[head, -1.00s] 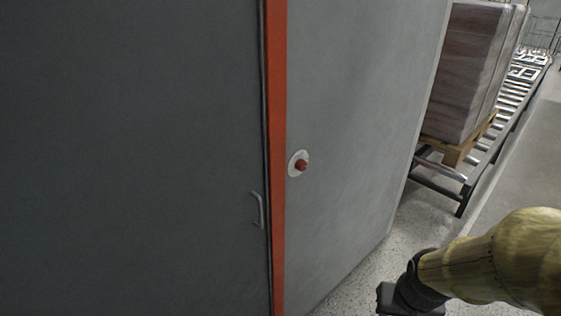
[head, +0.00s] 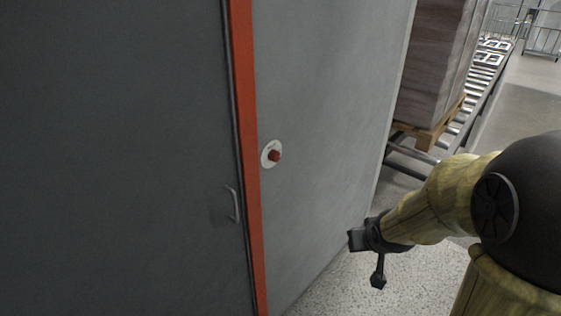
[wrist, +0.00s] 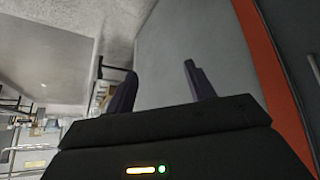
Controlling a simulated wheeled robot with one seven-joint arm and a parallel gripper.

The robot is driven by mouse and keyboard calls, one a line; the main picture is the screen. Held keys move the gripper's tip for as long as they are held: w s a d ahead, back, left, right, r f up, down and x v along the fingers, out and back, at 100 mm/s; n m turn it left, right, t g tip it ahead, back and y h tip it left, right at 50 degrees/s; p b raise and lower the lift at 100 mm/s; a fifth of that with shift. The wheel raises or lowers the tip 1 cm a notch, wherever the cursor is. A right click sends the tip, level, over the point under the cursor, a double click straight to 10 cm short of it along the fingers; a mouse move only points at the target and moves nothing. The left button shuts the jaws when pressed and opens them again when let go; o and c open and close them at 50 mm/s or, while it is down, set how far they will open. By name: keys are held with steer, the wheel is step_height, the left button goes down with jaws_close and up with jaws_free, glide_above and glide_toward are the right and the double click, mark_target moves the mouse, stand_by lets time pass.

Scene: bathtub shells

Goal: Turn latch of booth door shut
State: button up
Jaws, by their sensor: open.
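The latch is a red knob (head: 274,155) on a white round plate, set in the grey booth wall just right of the orange door frame (head: 245,120). The dark grey door (head: 120,150) stands left of the frame, with a small bar handle (head: 234,205). No gap shows between door and frame. My gripper (head: 352,239) is to the right of and below the knob, apart from it. In the wrist view my gripper (wrist: 160,82) has its two fingers spread with nothing between them. The knob is not visible there; the orange frame (wrist: 268,70) runs down the right.
A wrapped pallet load (head: 430,60) stands on a roller conveyor (head: 465,115) behind the booth's right edge. Speckled floor (head: 345,290) lies clear below my gripper. The grey booth wall (head: 330,120) is flat around the knob.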

mark_target(278, 156)
steer(key=w+a+r+n+t+y+b, duration=0.2)
steer(key=w+n+t+y, duration=0.15)
steer(key=w, duration=0.85)
steer(key=w+a+r+n+y+b, duration=0.2)
steer(key=a+n+y, duration=0.3)
steer(key=y, duration=0.6)
steer(key=shift+w+a+r+t, duration=0.35)
steer(key=shift+w+a+r, duration=0.35)
steer(key=shift+a, duration=0.1)
steer(key=shift+n, duration=0.25)
steer(key=p+x, duration=0.3)
steer(key=x, duration=1.4)
steer(key=shift+w+a, duration=0.1)
steer(key=shift+w, duration=0.1)
steer(key=c, duration=1)
